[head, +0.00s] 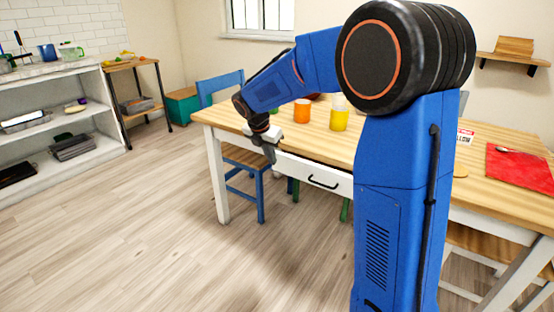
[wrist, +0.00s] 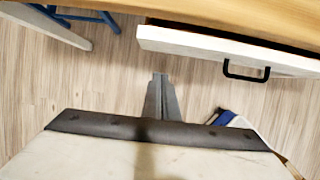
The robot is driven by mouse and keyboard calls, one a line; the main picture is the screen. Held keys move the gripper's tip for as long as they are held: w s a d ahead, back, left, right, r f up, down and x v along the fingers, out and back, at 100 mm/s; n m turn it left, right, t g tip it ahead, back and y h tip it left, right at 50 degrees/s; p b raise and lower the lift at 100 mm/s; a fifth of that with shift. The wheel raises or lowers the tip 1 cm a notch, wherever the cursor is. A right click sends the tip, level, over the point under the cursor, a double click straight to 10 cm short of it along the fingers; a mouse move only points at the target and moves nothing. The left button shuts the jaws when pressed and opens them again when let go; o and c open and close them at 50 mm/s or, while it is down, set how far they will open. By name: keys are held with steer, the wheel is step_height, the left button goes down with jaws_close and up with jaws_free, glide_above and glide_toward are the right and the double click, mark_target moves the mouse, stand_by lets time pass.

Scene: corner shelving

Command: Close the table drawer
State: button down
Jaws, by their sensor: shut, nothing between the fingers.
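The table drawer (head: 298,172) has a white front with a black handle (head: 322,184). It sits under the wooden tabletop and stands partly open, with a dark gap showing above its front. In the wrist view the drawer (wrist: 200,48) is at the upper right, with its black handle (wrist: 246,72) on the front face. My gripper (head: 270,156) is in front of the table near the drawer's left end.
The wooden table (head: 228,116) holds an orange cup (head: 302,111), a yellow cup (head: 339,119) and a red cloth (head: 520,168). A blue chair (head: 262,190) stands by the table's left end. White shelving (head: 50,130) is at the far left. The floor in front is clear.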

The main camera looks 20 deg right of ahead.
steer(key=v, duration=0.7)
steer(key=c, duration=2.5)
jaws_free()
steer(key=shift+a+r, duration=0.15)
steer(key=shift+r, duration=0.25)
steer(key=o, duration=0.5)
steer(key=shift+s+r, duration=0.15)
steer(key=shift+r, duration=0.05)
steer(key=shift+o, duration=0.5)
steer(key=s+d+r+m+g, duration=0.1)
steer(key=s+d+r+m, duration=0.2)
steer(key=s+d+m, duration=0.3)
steer(key=d+m, duration=0.2)
steer(key=m, duration=0.1)
steer(key=shift+s+r+m+y, duration=0.2)
steer(key=shift+s+m+y, duration=0.1)
steer(key=shift+s+y, duration=0.1)
steer(key=s+d+r+m+y, duration=0.1)
steer(key=s+d+r+m, duration=0.1)
steer(key=s+d+m, duration=0.5)
steer(key=m, duration=0.1)
glide_toward(321, 178)
steer(key=f, duration=0.2)
steer(key=s+f, duration=0.1)
steer(key=f, duration=0.1)
steer(key=s+f, duration=0.1)
steer(key=f, duration=0.1)
steer(key=shift+s+a+f, duration=0.1)
steer(key=shift+a+f, duration=0.2)
steer(key=shift+f, duration=0.05)
